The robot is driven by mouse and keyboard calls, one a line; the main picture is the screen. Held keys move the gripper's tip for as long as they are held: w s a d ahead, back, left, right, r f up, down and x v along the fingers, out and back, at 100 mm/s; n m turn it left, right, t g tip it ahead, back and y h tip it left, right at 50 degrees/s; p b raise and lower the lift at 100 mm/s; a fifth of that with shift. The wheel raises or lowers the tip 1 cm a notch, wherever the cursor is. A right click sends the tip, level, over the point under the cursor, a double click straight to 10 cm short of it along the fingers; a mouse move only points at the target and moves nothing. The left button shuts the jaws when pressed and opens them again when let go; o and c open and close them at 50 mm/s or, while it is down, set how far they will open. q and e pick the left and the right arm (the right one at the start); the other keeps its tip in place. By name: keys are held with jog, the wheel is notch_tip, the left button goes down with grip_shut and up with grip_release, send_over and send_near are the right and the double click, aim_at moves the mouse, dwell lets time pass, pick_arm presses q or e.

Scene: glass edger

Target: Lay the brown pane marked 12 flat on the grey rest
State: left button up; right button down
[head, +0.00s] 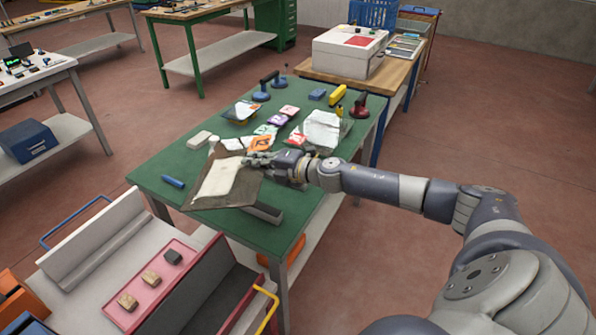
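The brown pane (249,192) is over the near left part of the green table, with a pale patch on its face. No number on it is legible. My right gripper (258,161) is at the pane's upper right edge and appears shut on it; the fingertips are small and partly hidden. The pane looks slightly tilted. A grey bar, seemingly the grey rest (266,213), shows from under the pane's near right side. The pane hides the remainder of it, and I cannot tell whether they touch. My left gripper is not in view.
The green table (150,172) also holds a blue marker (173,182), an off-white block (199,140), several small packets, a white bag (322,129) and suction lifters (359,105). A trolley with a red tray (150,285) stands at the near left.

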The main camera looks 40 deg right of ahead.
jog(key=s+d+f+m+t+h, duration=0.2)
jog(key=d+f+m+h, duration=0.3)
jog(key=d, duration=0.7)
notch_tip(320, 180, down, 3)
jog(key=shift+s+d+r+t+h, duration=0.15)
jog(key=shift+s+d+t+h, duration=0.2)
jog(key=shift+s, duration=0.25)
notch_tip(320, 180, down, 7)
jog(key=b, duration=0.7)
jog(key=shift+s+f+b, duration=0.1)
jog(key=shift+f+b, duration=0.55)
jog(key=shift+b, duration=0.15)
